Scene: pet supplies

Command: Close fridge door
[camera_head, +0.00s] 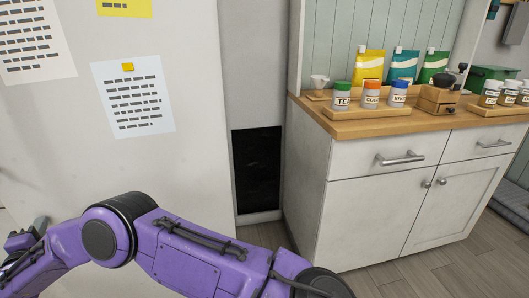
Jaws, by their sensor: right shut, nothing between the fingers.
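The fridge (185,175) shows as a large pale, flat panel filling the left of the head view, with paper notes stuck on it. I cannot tell for certain whether this panel is the door or the fridge's side, and no door handle shows. My right arm crosses the bottom of the view in front of the panel. My right gripper (22,238) is at the far left edge, partly cut off and partly hidden by the arm. It is shut and holds nothing; whether it touches the panel is unclear. My left gripper is out of view.
A white cabinet (365,215) with a wooden top stands at the right, holding jars (370,97), pouches (403,66) and a grinder (437,98). A dark vent panel (257,170) lies between fridge and cabinet. Wooden floor (455,265) is clear at lower right.

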